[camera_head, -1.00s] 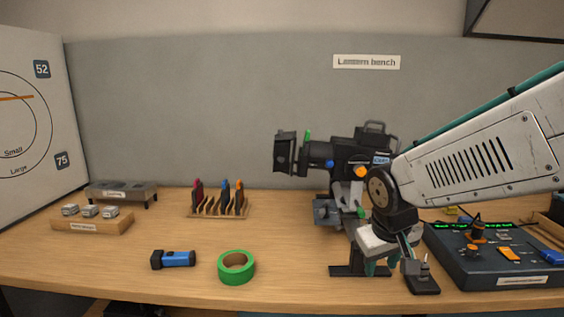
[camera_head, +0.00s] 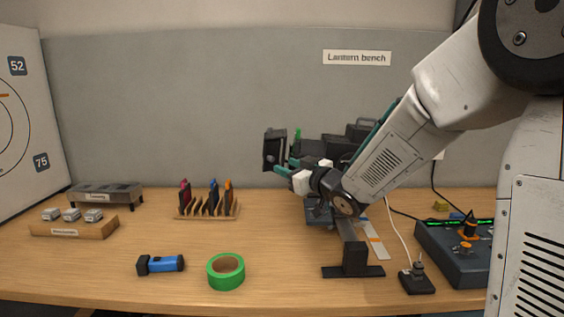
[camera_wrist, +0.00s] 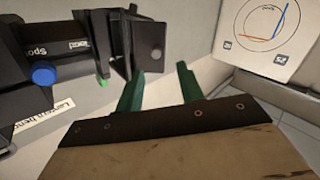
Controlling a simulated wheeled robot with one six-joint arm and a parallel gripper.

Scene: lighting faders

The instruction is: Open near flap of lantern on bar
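The black lantern (camera_head: 362,130) is mounted on a stand on the bench, partly hidden behind my arm. Its dark flaps (camera_head: 275,147) are at its left end. In the wrist view the lantern (camera_wrist: 60,65), with a blue knob, is at upper left, and a dark flap panel (camera_wrist: 148,45) stands just beyond my fingertips. My gripper (camera_head: 279,169) is at the lower front of the flaps. Its green fingers also show in the wrist view (camera_wrist: 160,76), spread with nothing between them. The left fingertip is close to the flap's edge; I cannot tell whether it touches.
A green tape roll (camera_head: 226,271) and a blue torch (camera_head: 161,264) lie at the front. A rack of coloured holders (camera_head: 207,207) stands behind them. The bench's front left is clear.

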